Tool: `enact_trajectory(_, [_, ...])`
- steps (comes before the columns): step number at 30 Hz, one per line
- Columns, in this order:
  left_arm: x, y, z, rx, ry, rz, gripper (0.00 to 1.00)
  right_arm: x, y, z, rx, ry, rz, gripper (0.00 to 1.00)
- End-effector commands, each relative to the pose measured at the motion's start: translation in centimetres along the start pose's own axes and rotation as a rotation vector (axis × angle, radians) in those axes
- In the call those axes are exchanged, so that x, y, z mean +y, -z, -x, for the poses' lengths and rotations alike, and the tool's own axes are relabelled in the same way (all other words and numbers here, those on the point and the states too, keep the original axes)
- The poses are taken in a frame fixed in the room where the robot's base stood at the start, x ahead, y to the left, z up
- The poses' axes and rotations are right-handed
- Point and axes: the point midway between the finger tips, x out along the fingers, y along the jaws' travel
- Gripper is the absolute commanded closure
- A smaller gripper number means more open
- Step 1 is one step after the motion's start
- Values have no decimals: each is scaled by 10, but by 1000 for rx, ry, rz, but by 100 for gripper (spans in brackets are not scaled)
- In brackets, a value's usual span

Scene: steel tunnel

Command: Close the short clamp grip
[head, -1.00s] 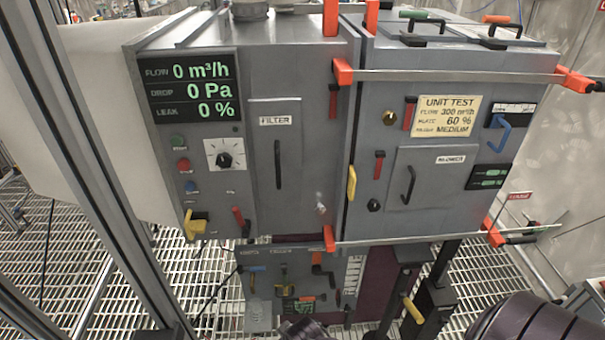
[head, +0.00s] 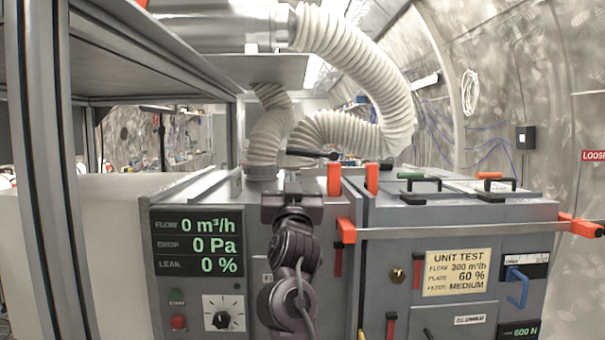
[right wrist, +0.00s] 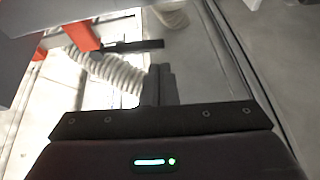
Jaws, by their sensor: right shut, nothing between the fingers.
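A short clamp with two upright orange jaws, one on the left (head: 334,179) and one on the right (head: 372,178), sits at the top seam of the grey cabinet (head: 400,260). A dark bar-like grip (head: 311,154) sticks out to the left beside the left jaw. In the right wrist view the dark grip (right wrist: 135,46) lies near an orange part (right wrist: 82,34). My right gripper (head: 287,178) is in front of the cabinet's upper edge, just left of and below the grip. Its fingers (right wrist: 154,84) are together and empty. I cannot tell whether they touch the grip. My left gripper is out of view.
A long bar clamp (head: 460,231) with orange ends crosses the cabinet front to the right. White corrugated hoses (head: 350,60) rise behind the clamp. A grey frame post (head: 45,180) stands at the left. Black handles (head: 425,184) stand on the right cabinet top.

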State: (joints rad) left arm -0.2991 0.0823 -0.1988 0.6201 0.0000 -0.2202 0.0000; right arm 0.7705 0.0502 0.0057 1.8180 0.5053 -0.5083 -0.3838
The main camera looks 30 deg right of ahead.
Motion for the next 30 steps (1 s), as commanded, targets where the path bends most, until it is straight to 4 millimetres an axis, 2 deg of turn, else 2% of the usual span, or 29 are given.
enact_trajectory(1, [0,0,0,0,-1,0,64,7,22,-7,44,-31,-13,100])
enact_trajectory(3, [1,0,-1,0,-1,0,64,15,41,-12,85,-64,-23,100])
enact_trajectory(7, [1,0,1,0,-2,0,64,22,57,-19,117,-93,-29,100])
enact_trajectory(11, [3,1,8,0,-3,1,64,24,60,-32,118,-95,-27,100])
enact_trajectory(14, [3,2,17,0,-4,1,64,25,64,-50,118,-94,-27,100])
enact_trajectory(24, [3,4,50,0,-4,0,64,32,73,-121,116,-92,-28,100])
enact_trajectory(25, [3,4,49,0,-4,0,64,30,60,-117,111,-90,-26,100])
enact_trajectory(30, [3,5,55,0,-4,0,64,29,38,-110,114,-91,-28,100])
